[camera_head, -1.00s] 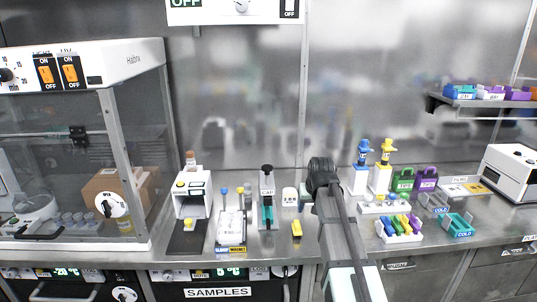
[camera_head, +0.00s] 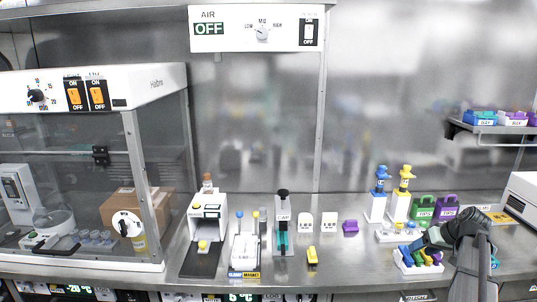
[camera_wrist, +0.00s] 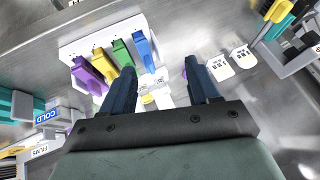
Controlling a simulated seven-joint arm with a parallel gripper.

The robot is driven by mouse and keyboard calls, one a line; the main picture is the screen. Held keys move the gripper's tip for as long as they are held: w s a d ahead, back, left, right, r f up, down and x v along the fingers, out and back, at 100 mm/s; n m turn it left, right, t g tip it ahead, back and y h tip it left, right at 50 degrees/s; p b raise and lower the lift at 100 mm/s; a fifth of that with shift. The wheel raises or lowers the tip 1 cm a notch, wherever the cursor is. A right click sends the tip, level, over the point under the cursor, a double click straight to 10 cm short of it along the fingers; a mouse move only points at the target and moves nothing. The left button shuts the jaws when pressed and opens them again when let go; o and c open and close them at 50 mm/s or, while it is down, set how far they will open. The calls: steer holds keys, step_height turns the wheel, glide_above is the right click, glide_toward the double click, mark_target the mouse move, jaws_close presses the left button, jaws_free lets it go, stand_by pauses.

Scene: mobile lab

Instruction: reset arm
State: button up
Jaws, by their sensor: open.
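My arm reaches in from the lower right in the head view, and its end hangs over the right part of the steel bench. My gripper (camera_wrist: 162,85) shows in the wrist view with two dark blue fingers spread apart and nothing between them. Beyond the fingers is a white rack (camera_wrist: 92,45) with purple, green, yellow and blue pieces. The same rack (camera_head: 402,264) stands just left of my arm's end in the head view, partly hidden by it. I cannot tell the exact height of the gripper above the bench.
A blue-topped (camera_head: 381,180) and a yellow-topped dispenser (camera_head: 404,182) stand behind the rack. Green (camera_head: 423,208) and purple boxes (camera_head: 447,206) stand close behind my arm. A glass-fronted hood (camera_head: 150,90) is at left. Bench between the yellow block (camera_head: 312,255) and the rack is clear.

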steer(key=s+d+f, duration=0.3)
steer(key=s+f, duration=0.1)
steer(key=f, duration=0.4)
steer(key=s+a+f+m+g, duration=0.1)
steer(key=s+a+f+g, duration=0.35)
steer(key=a+f, duration=0.9)
steer(key=s+a+f+g, duration=0.2)
steer(key=s+a+f, duration=0.75)
steer(key=f, duration=0.65)
steer(key=s+a+f+g+h, duration=0.1)
steer(key=s+a+f, duration=0.3)
steer(key=s, duration=0.5)
steer(key=s+a+f+n+g+h, duration=0.1)
steer(key=s+a+f+g, duration=0.2)
steer(key=s, duration=0.6)
steer(key=s+a+f+g+h, duration=0.1)
steer(key=s+a+f+g, duration=0.1)
steer(key=s+a+f, duration=0.4)
steer(key=s, duration=0.3)
steer(key=shift+s+a+f+h, duration=0.3)
steer(key=shift+s+a+f, duration=0.05)
steer(key=shift+a, duration=0.05)
steer(key=o, duration=0.8)
steer(key=shift+c, duration=0.2)
